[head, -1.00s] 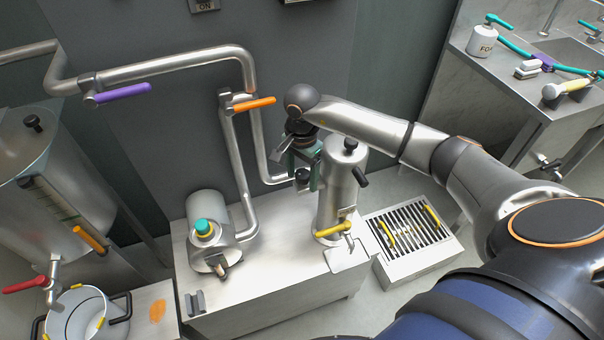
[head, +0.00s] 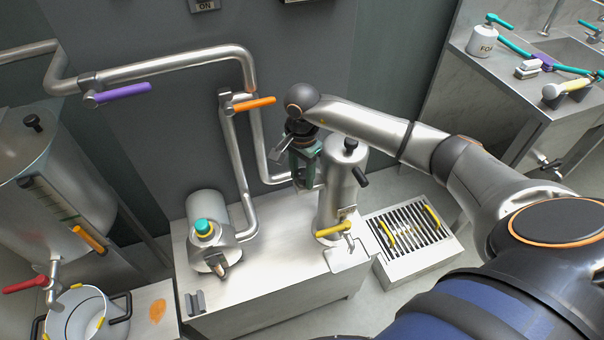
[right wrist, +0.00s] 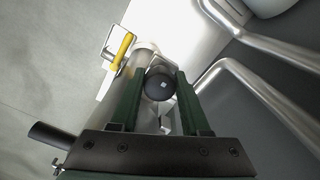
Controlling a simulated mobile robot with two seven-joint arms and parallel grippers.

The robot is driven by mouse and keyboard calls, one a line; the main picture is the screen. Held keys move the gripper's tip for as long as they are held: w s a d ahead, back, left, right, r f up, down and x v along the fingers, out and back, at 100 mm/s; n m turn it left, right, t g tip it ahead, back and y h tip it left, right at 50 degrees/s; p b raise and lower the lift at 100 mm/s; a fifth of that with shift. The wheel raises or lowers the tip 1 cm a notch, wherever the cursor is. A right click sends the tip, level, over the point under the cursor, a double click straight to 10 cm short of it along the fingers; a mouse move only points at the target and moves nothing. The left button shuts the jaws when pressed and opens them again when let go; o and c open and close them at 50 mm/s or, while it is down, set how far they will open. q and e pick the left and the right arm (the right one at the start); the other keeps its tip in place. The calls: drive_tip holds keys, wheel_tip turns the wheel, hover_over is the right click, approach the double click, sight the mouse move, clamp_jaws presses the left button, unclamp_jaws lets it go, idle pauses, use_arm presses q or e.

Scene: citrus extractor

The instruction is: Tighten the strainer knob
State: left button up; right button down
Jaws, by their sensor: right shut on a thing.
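The strainer is an upright steel cylinder (head: 336,195) on the steel stand, with a yellow-handled tap low on its front. My right gripper (head: 305,182), with green fingers, is on the cylinder's left side, toward the wall. It is shut on the round black strainer knob (right wrist: 158,85), which sits between the two fingers in the right wrist view (right wrist: 160,75). In the head view the fingers hide most of this knob. My left gripper is not in view.
Another black knob (head: 350,143) tops the cylinder, and a black handle (head: 361,177) sticks out on its right. Steel pipes (head: 258,140) run close behind the gripper. A motor-like unit (head: 210,230) stands left on the stand (head: 275,270). A grated drain box (head: 415,240) is at right.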

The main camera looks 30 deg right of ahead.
drive_tip(key=m, duration=0.4)
drive_tip(key=shift+w+b, duration=0.1)
drive_tip(key=shift+b, duration=0.2)
drive_tip(key=m, duration=0.4)
drive_tip(key=shift+d+m, duration=0.1)
drive_tip(key=shift+m, duration=0.3)
drive_tip(key=m, duration=0.4)
drive_tip(key=shift+w+m, duration=0.1)
drive_tip(key=shift+m, duration=0.2)
drive_tip(key=m, duration=0.4)
drive_tip(key=shift+d+r+m+p, duration=0.1)
drive_tip(key=shift+m+p, duration=0.25)
drive_tip(key=shift+m, duration=0.05)
drive_tip(key=shift+w, duration=0.1)
drive_tip(key=c, duration=0.7)
unclamp_jaws()
drive_tip(key=shift+c, duration=0.2)
drive_tip(key=o, duration=0.4)
drive_tip(key=shift+c, duration=0.2)
